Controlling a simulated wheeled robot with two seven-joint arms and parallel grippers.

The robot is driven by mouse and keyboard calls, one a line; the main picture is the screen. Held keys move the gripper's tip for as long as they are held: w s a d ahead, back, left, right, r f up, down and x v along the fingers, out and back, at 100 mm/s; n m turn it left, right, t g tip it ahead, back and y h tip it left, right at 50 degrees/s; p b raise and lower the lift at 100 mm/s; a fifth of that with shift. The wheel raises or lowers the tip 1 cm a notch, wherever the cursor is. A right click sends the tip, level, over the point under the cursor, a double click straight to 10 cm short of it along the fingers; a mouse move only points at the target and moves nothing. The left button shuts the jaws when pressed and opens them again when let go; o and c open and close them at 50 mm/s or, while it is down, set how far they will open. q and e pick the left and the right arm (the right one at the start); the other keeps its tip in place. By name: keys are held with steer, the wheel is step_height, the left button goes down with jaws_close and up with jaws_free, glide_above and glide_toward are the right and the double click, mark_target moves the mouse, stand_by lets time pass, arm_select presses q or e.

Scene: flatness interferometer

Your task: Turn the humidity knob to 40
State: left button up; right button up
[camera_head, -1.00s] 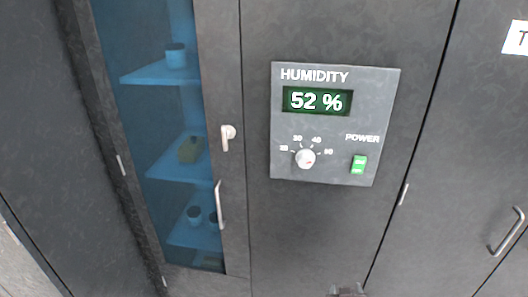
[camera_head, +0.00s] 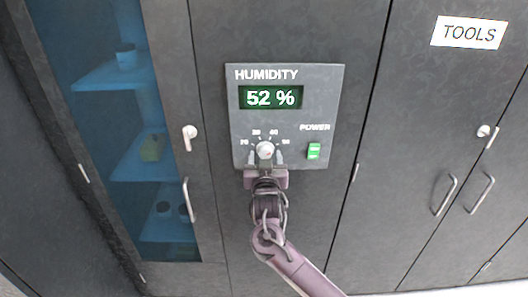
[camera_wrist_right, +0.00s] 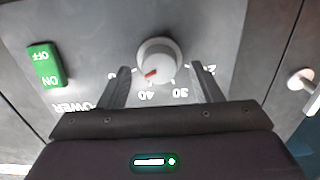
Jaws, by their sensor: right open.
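The grey humidity panel (camera_head: 325,95) has a green-lit display (camera_head: 271,97) reading 52 %. Its round pale knob (camera_head: 264,149) sits below, inside an arc of numbers from 20 to 50. In the right wrist view, upside down, the knob (camera_wrist_right: 158,58) has a red mark pointing between 40 and the partly hidden 50. My right gripper (camera_head: 265,158) is open at the panel, one finger on each side of the knob. In the wrist view a gap shows between each finger and the knob. My left gripper is not in view.
A green power switch (camera_head: 314,151) is right of the knob. A glass-door cabinet (camera_head: 95,110) with shelves stands left, with a handle (camera_head: 188,200) beside the panel. A cabinet with a TOOLS sign (camera_head: 468,33) and handles (camera_head: 445,195) is at right.

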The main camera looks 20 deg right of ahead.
steer(key=shift+w+d, duration=0.25)
steer(key=shift+w, duration=0.45)
steer(key=shift+s, duration=0.1)
steer(key=c, duration=1)
steer(key=shift+r+n+p, duration=0.25)
steer(key=shift+n+p, duration=0.9)
steer(key=shift+n, duration=0.65)
steer(key=shift+a+n+p, duration=0.1)
steer(key=shift+n+p, duration=1.05)
steer(key=shift+n, duration=1.45)
steer(key=o, duration=1)
steer(key=shift+r, duration=0.1)
steer(key=shift+c, duration=0.2)
steer(key=shift+o, duration=0.2)
steer(key=shift+w+a+f, duration=0.1)
steer(key=shift+w+f, duration=0.1)
steer(key=shift+f, duration=0.25)
